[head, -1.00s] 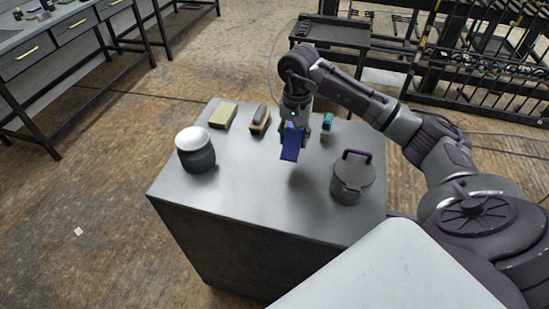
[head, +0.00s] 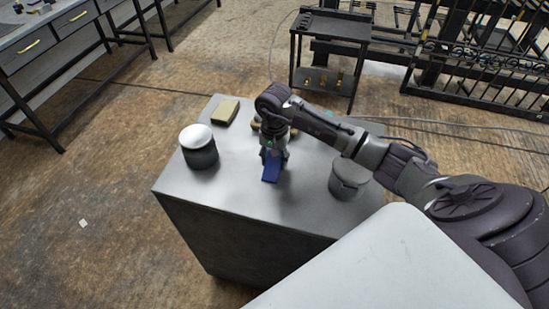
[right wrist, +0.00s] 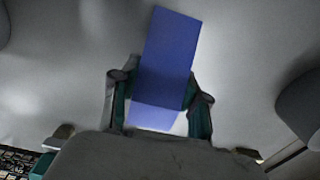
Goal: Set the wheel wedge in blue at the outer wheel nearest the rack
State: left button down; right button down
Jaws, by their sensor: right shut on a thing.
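The blue wheel wedge (head: 271,174) is held low over the grey cabinet top (head: 236,190); I cannot tell whether it touches the top. My right gripper (head: 272,158) is shut on it and points down. In the right wrist view the wedge (right wrist: 165,65) sits between the two fingers (right wrist: 158,112), tilted a little and sticking out past them. My left gripper is not in view. No wheel shows clearly. A dark rack (head: 485,65) with bars stands at the upper right.
A dark jar with a white lid (head: 199,147) stands left on the cabinet, a lidded grey pot (head: 347,180) right. A yellowish block (head: 225,112) lies at the back. A brush-like item is mostly behind my arm. A black cart (head: 330,50) stands behind.

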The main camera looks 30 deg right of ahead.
jog(key=shift+f, duration=0.2)
jog(key=c, duration=0.6)
grip_release()
jog(key=shift+r, duration=0.1)
jog(key=shift+r, duration=0.1)
